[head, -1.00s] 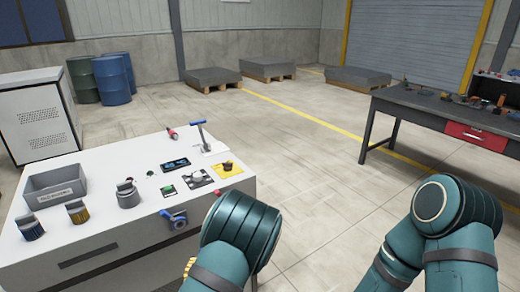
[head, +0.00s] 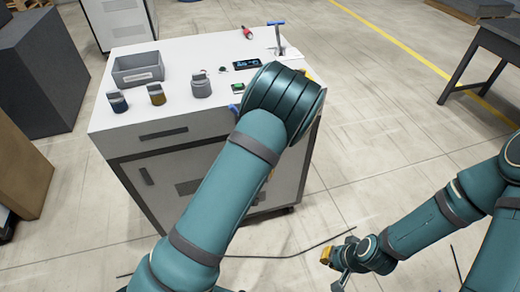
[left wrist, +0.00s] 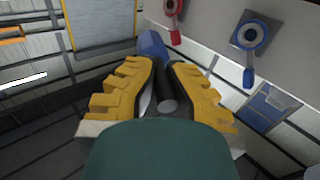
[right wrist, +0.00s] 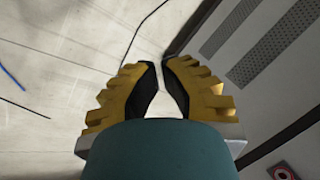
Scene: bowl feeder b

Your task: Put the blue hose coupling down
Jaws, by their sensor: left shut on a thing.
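The blue hose coupling (left wrist: 152,45) shows in the left wrist view as a blue end beyond the fingertips, with a dark body between them. My left gripper (left wrist: 164,70) is shut on it. In the head view my left arm hides both the gripper and the coupling. A blue ringed port (left wrist: 250,33) and a red ringed port (left wrist: 172,7) sit on the pale panel beyond, apart from the held coupling. My right gripper (right wrist: 160,64) is empty, with a narrow gap between its fingertips; in the head view it is low at the right (head: 328,257).
The white cabinet (head: 190,125) carries a grey bin (head: 138,70), several lidded jars, a red cylinder (head: 248,33), a display (head: 247,64) and a blue-handled lever (head: 277,30). A dark table (head: 490,60) stands right. Thin cables lie on the otherwise open floor between.

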